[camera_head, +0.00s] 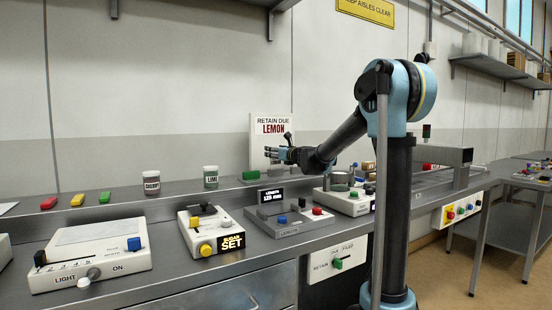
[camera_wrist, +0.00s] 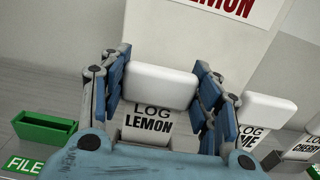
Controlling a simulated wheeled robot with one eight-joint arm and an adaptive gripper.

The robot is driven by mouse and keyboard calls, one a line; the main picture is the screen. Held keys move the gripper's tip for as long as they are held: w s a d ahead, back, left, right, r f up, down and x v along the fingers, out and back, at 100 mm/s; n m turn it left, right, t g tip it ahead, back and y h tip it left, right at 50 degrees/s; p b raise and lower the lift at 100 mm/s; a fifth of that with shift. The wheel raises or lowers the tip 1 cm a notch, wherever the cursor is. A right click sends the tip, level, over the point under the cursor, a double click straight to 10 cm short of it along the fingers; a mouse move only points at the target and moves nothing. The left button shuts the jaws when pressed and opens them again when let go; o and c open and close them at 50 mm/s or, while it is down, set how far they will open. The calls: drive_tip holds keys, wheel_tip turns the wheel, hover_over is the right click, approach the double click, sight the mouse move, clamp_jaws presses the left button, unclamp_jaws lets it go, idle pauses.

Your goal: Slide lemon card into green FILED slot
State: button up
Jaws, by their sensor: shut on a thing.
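The lemon card (camera_wrist: 148,122) stands in the middle of the wrist view. It is white, marked LOG LEMON, with a thick rounded white top. My gripper (camera_wrist: 160,80) has its blue-padded fingers on both sides of this top and is shut on it. In the head view my gripper (camera_head: 274,153) is in front of the sign, and I cannot make out the card there. The green slot (camera_wrist: 44,130) is an open-topped box left of the card in the wrist view, apart from it, with a partly cut-off FILE label in front. A green block shape, seemingly this slot, shows in the head view (camera_head: 251,175).
A RETAIN DUE LEMON sign (camera_head: 271,135) stands behind. To the right of the lemon card are a second LOG card (camera_wrist: 265,115), probably lime, and a cherry card (camera_wrist: 305,142). A lime jar (camera_head: 211,177) and several control boxes occupy the counter.

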wheel_tip(320, 180, up, 10)
drive_tip(key=shift+f, duration=0.2)
idle(0.4)
